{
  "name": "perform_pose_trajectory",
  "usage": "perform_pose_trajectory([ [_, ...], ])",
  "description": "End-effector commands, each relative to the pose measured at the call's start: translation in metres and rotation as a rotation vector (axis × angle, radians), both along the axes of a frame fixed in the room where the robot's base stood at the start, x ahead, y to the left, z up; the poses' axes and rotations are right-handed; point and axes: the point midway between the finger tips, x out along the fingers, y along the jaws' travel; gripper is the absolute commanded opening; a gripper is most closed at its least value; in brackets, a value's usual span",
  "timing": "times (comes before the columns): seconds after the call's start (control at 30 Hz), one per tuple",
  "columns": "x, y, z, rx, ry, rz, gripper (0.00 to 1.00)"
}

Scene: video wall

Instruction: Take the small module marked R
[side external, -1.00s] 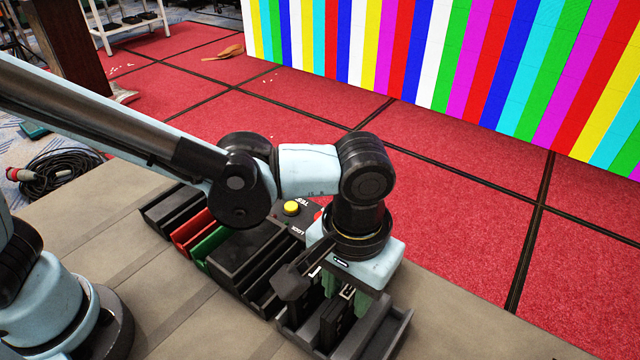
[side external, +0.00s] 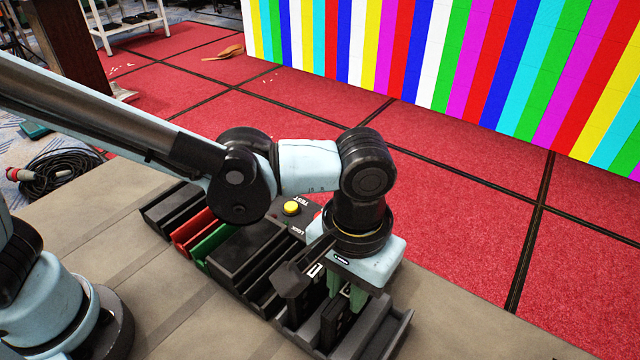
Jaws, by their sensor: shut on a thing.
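My gripper (side external: 345,290) points down over the near end of the black rack (side external: 393,333) in the side external view. Its jaws are shut on a small dark module (side external: 334,322), low among the rack's slots. Green parts show under my light-blue gripper body; I cannot tell whether they belong to the fingers or to a module. No letter R is readable, and the gripper hides part of the module. I cannot tell whether the module is clear of its slot.
A black box with a yellow button (side external: 291,208), marked TEST and LOCK, stands behind the rack. Red (side external: 192,231) and green (side external: 210,246) trays and a black tray (side external: 172,208) lie to its left. The bench (side external: 450,315) is clear to the right.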

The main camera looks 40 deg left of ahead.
Motion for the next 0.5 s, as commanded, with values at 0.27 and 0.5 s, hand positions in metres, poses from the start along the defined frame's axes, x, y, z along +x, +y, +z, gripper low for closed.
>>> perform_pose_trajectory([
  [0.27,0.000,0.000,0.013,0.000,0.000,0.000,0.04],
  [0.5,0.000,0.000,0.024,0.000,0.000,0.000,0.04],
])
